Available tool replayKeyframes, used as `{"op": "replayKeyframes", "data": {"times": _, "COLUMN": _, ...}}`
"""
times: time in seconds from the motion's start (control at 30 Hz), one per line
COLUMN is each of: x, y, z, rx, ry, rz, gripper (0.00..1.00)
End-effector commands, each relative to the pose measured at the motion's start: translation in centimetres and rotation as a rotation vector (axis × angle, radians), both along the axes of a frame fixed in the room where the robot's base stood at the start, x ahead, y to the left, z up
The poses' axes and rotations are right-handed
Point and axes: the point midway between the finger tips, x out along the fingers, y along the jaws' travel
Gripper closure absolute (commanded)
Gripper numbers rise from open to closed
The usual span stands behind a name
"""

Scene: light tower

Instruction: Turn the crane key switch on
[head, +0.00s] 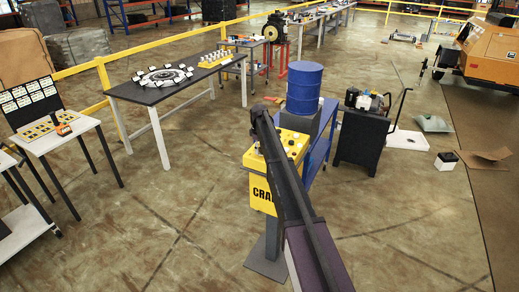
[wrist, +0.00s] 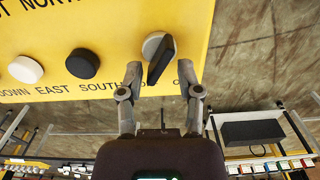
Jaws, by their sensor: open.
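The crane control box (head: 262,192) is yellow and stands on a grey post in the head view, partly covered by my arm. In the wrist view its yellow panel (wrist: 60,25) fills the upper left. A switch (wrist: 152,44) with a round pale base and a black turning handle sits near the panel's right edge. The handle lies slightly tilted from upright in the picture. My gripper (wrist: 160,66) is open, with one finger on each side of the switch in the picture. I cannot tell whether the fingers touch it. My gripper cannot be made out in the head view.
A black button (wrist: 82,63) and a white button (wrist: 26,69) lie left of the switch. Panel lettering is partly covered by my fingers. A blue drum (head: 304,88) stands behind the box. A dark cart (head: 362,135) is to the right. The floor in front is clear.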

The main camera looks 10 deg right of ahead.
Motion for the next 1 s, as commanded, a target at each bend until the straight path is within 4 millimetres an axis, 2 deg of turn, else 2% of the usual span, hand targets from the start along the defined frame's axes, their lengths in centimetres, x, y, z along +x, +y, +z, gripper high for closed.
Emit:
{"op": "replayKeyframes", "data": {"times": 0.8, "x": -0.6, "y": 0.3, "z": 0.0, "rx": 0.000, "ry": 0.000, "rz": 0.549, "gripper": 0.54}}
{"op": "replayKeyframes", "data": {"times": 1.0, "x": -0.6, "y": 0.3, "z": 2.1, "rx": 0.000, "ry": 0.000, "rz": 0.557, "gripper": 0.54}}
